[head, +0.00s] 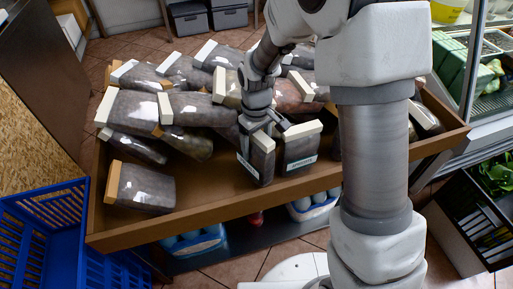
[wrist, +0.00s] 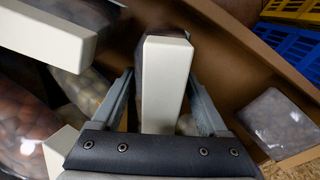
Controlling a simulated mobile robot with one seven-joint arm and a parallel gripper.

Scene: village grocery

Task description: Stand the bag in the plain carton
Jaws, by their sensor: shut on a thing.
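The bag (head: 262,162) is dark and clear-sided with a cream top strip and a white label low on its front. It stands nearly upright at the front of the brown display tray (head: 215,214). My gripper (head: 262,130) is shut on its upper part from above. In the wrist view the bag's cream top (wrist: 165,80) lies between the two fingers of my gripper (wrist: 162,100). A similar labelled bag (head: 301,150) stands close on its right. I cannot make out a plain carton in either view.
Many similar bags lie in the tray behind and left, one (head: 142,188) at the front left. A blue crate (head: 40,235) stands at the left, a black crate (head: 470,225) at the right. Blue-and-white packs (head: 195,243) sit below the tray. Bare tray floor shows front left.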

